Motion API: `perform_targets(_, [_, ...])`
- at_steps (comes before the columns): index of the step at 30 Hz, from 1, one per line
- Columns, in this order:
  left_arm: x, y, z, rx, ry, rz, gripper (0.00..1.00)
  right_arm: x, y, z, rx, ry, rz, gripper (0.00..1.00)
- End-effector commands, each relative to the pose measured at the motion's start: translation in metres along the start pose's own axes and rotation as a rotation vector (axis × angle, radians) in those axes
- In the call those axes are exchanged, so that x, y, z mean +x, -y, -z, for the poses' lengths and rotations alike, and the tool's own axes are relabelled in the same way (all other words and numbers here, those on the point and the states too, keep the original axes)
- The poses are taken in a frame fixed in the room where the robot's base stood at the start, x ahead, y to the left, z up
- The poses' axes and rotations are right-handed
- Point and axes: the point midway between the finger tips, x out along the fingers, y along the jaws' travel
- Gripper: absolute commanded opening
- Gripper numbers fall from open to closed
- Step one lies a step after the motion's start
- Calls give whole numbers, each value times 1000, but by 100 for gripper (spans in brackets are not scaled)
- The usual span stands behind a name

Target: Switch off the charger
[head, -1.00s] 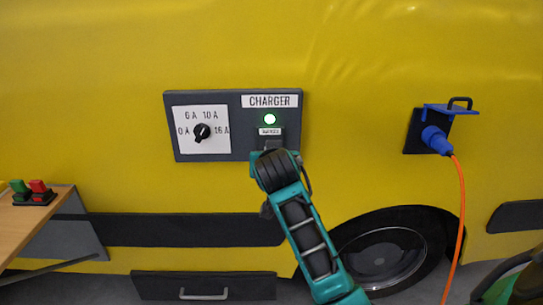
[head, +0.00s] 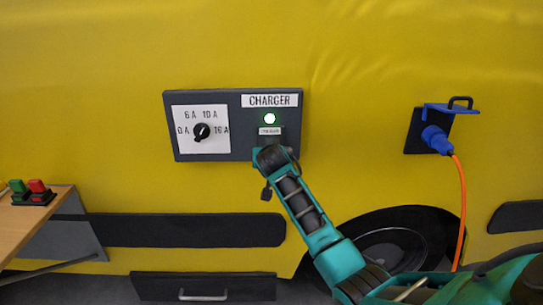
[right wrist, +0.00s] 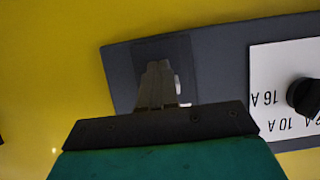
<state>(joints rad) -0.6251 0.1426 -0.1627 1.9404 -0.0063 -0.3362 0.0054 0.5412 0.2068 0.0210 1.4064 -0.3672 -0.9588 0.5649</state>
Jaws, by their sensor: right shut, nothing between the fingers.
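The dark charger panel (head: 237,150) is on the yellow vehicle side, with a CHARGER label and a lit green lamp (head: 269,118). Its black dial (head: 202,131) sits on a white scale marked in amps; the dial also shows in the right wrist view (right wrist: 304,95). A small label (head: 269,131) is below the lamp. In the right wrist view my right gripper (right wrist: 157,68) is shut and empty, in front of a dark square at the panel's end. Whether it touches is unclear. In the head view my wrist covers the area below the small label, so any switch there is hidden.
A blue plug (head: 436,139) with an orange cable (head: 462,205) is in a socket at the right. A bench (head: 40,209) with green and red buttons (head: 33,192) stands at the left. A wheel (head: 385,245) and a drawer (head: 204,287) are below.

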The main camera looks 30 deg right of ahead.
Motion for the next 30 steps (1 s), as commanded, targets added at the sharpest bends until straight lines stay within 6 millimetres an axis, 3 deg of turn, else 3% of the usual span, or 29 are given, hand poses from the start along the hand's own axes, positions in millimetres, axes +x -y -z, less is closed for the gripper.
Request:
perform_targets(11, [1, 0, -2, 0, 0, 0, 43, 1, 0, -1, -1, -3, 0, 0])
perform_targets(16, [12, 0, -17, 0, -2, 0, 43, 9, 0, -8, 1, -54, 0, 0])
perform_targets(30, [3, 0, -4, 0, 0, 0, 43, 1, 0, 9, 1, -58, -1, 0])
